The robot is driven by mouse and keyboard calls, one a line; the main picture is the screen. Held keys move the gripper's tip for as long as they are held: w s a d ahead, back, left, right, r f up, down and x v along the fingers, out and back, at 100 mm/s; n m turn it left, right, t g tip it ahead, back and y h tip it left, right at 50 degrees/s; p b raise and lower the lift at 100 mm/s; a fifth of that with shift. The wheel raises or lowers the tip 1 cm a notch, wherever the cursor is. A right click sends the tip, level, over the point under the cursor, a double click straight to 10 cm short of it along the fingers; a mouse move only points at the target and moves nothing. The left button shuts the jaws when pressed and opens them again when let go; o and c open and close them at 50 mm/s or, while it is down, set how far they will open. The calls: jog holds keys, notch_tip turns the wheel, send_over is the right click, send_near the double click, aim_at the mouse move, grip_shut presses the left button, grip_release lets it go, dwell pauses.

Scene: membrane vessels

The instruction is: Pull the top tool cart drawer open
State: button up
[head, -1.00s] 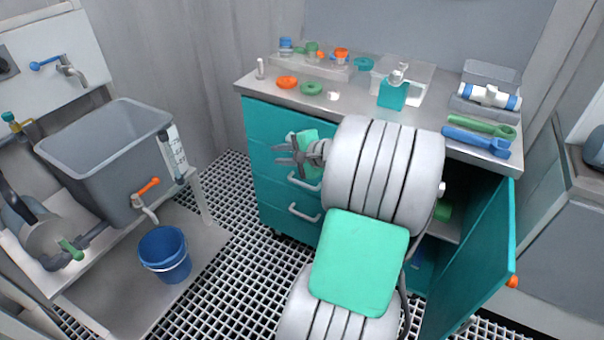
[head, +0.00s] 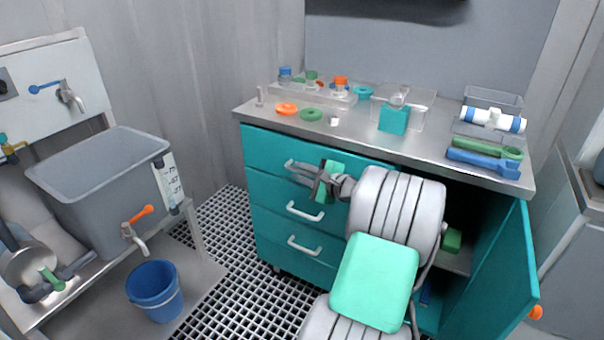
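The teal tool cart (head: 262,192) has a stack of drawers on its left side. The top drawer (head: 268,148) looks flush with the cart front. Its pale bar handle (head: 289,163) shows at the left end; the rest is hidden behind my gripper. My gripper (head: 298,175) is at this handle, its fingers pointing left and apart, with a gap between them. I cannot tell whether the fingers touch the bar or lie around it. The handles of the middle drawer (head: 305,212) and the lower drawer (head: 305,246) are free.
The cart's right door (head: 492,272) stands open beside my arm. The cart top (head: 350,128) holds clear trays, rings, a teal block and blue (head: 483,162) and green wrenches. A grey tank (head: 100,190) and blue bucket (head: 155,290) are at left. Grating floor left of the cart is clear.

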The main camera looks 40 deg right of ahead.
grip_shut()
dwell(1.3)
